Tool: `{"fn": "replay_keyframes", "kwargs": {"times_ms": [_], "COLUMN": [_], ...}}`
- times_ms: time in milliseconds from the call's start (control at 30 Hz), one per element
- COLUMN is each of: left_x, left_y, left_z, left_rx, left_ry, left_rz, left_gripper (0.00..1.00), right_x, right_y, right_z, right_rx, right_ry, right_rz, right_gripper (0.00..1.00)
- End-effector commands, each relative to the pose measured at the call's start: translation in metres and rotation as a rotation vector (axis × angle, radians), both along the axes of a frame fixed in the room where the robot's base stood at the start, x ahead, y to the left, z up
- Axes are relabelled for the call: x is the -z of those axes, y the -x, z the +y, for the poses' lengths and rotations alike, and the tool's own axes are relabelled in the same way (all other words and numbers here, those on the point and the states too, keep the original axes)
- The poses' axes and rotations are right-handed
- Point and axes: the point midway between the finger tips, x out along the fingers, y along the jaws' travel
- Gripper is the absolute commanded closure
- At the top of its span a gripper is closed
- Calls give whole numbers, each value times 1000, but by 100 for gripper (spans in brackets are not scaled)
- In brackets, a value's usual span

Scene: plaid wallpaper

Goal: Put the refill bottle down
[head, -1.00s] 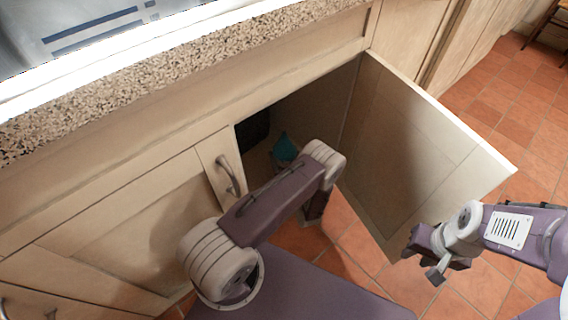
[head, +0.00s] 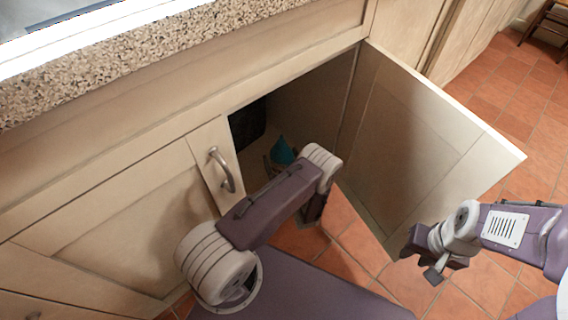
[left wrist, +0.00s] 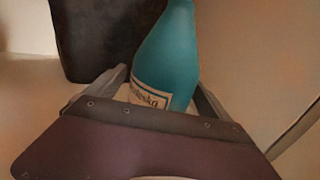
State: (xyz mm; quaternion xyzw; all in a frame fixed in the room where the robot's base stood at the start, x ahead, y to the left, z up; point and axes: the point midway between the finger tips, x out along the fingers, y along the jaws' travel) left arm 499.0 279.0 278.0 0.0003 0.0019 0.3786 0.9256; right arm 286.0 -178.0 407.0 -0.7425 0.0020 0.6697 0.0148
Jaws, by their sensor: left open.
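The refill bottle is teal with a pale label. It stands inside the open cabinet in the head view (head: 283,151) and shows larger in the left wrist view (left wrist: 170,58). My left gripper (left wrist: 163,92) is open, with one finger on each side of the bottle's lower part. The bottle's base is hidden behind the gripper body.
A dark object (head: 248,124) stands at the back of the cabinet, beside the bottle in the left wrist view (left wrist: 100,35). A closed cabinet door (head: 140,230) is at the left. A speckled counter edge (head: 150,70) runs above.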

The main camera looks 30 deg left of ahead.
Motion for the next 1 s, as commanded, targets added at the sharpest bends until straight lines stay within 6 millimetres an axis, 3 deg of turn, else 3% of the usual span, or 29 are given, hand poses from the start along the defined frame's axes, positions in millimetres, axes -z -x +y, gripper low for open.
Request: {"fn": "replay_keyframes", "kwargs": {"times_ms": [300, 500, 700, 1000], "left_x": [-6, -3, -1, 0], "left_y": [46, 75, 86, 86], "left_z": [-47, -76, -84, -84], "left_rx": [8, 7, 2, 1], "left_ry": [-1, 0, 0, 0], "left_rz": [3, 1, 0, 0], "left_gripper": [8, 8, 8, 8], "right_x": [-34, -47, -49, -48], "right_y": [0, 0, 0, 0], "right_z": [0, 0, 0, 0], "right_rx": [0, 0, 0, 0], "right_ry": [0, 0, 0, 0], "right_rz": [0, 0, 0, 0], "right_gripper": [68, 68, 68, 68]}}
